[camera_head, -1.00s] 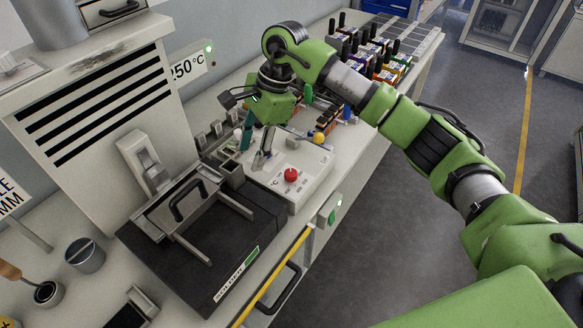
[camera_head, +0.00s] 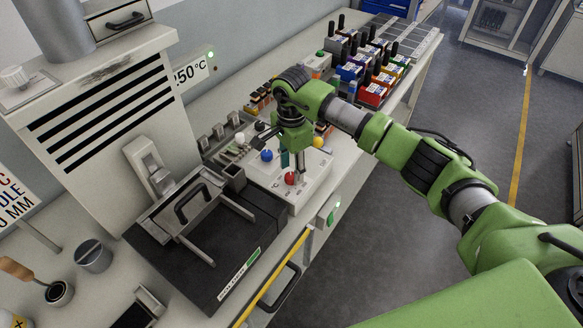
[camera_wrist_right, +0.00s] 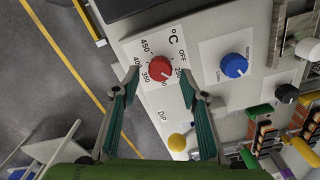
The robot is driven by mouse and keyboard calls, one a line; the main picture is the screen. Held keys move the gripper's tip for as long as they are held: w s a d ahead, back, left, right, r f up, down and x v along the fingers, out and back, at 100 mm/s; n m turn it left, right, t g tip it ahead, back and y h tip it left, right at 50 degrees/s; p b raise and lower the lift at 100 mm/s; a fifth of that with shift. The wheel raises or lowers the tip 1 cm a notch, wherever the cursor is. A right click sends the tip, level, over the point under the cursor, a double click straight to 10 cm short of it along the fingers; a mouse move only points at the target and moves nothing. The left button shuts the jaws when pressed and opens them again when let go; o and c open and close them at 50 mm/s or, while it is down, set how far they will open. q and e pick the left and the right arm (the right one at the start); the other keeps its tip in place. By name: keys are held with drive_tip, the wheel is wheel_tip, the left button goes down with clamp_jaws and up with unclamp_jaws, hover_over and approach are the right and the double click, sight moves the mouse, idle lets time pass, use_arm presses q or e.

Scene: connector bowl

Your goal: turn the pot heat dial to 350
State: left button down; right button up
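The red heat dial (camera_head: 290,178) sits on the white control panel (camera_head: 297,198) beside the black pot unit. In the right wrist view the dial (camera_wrist_right: 158,69) is ringed by marks including OFF, 250, 350, 400 and 450. I cannot tell its pointer direction clearly. My right gripper (camera_head: 293,163) hangs over the panel close to the dial, partly covering the panel behind it. In the right wrist view the gripper (camera_wrist_right: 158,100) is open, its two fingers apart with nothing between them; the dial appears beyond the gap. My left gripper is out of view.
A blue knob (camera_head: 267,155) stands beside the red dial, with a yellow ball-shaped knob (camera_head: 318,141) behind. The black pot unit (camera_head: 232,257) with metal handles lies to the left. Several connectors and coloured boxes (camera_head: 372,95) fill the bench behind. The aisle floor (camera_head: 400,270) is clear.

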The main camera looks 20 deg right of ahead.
drive_tip(key=shift+f, duration=0.95)
drive_tip(key=shift+c, duration=0.5)
drive_tip(key=c, duration=1)
